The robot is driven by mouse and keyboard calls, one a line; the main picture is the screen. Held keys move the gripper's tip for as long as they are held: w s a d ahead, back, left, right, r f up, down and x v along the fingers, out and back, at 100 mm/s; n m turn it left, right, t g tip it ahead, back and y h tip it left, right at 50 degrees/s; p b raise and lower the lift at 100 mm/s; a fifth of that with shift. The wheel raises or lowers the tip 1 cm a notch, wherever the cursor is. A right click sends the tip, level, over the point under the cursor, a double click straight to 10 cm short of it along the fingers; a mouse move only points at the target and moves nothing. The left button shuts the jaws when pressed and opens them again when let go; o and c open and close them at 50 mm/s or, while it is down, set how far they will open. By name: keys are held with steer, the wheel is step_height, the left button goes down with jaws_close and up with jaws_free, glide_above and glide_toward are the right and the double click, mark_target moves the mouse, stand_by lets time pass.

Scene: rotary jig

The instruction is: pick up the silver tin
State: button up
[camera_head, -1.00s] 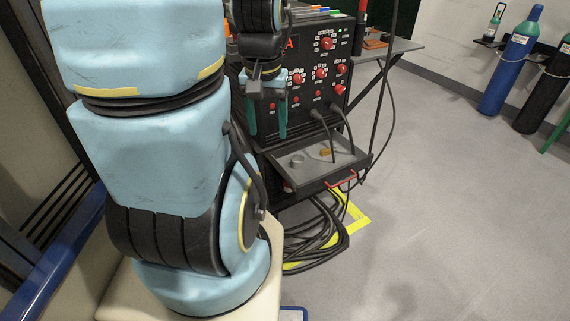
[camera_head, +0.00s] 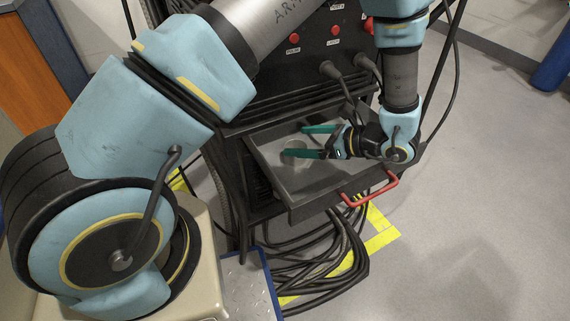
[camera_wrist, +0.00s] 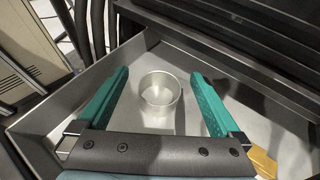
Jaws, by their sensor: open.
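The silver tin (camera_wrist: 160,94) is a small round open-topped can standing upright in the grey drawer of the black machine. In the wrist view it sits between my two green fingers, with a gap on each side. In the head view the tin (camera_head: 292,155) is partly hidden by a finger. My gripper (camera_head: 308,141) reaches into the drawer from the right, open and empty. In the wrist view my gripper (camera_wrist: 162,92) has its fingers spread on either side of the tin.
The drawer (camera_head: 290,194) has raised walls and a red handle (camera_head: 369,190) at its front. A yellow-brown block (camera_wrist: 262,162) lies in the drawer by my right finger. Black cables (camera_head: 325,255) hang and coil nearby. Open floor lies to the right.

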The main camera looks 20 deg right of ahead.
mark_target(287, 146)
steer(key=shift+d+f+m+t, duration=0.2)
steer(key=shift+f+m+t, duration=0.1)
steer(key=shift+f, duration=0.25)
steer(key=shift+w+a+f, duration=0.15)
steer(key=shift+w, duration=0.15)
steer(key=shift+w+a+f, duration=0.2)
steer(key=shift+w+a, duration=0.1)
steer(key=w+a+f, duration=0.1)
steer(key=w+a+f+b, duration=0.1)
steer(key=shift+w+a+f, duration=0.2)
steer(key=shift+a+f, duration=0.05)
steer(key=shift+f, duration=0.05)
steer(key=shift+w+a+f, duration=0.15)
steer(key=shift+w+a, duration=0.2)
steer(key=shift+w, duration=0.05)
steer(key=shift+c, duration=0.4)
steer(key=c, duration=1.3)
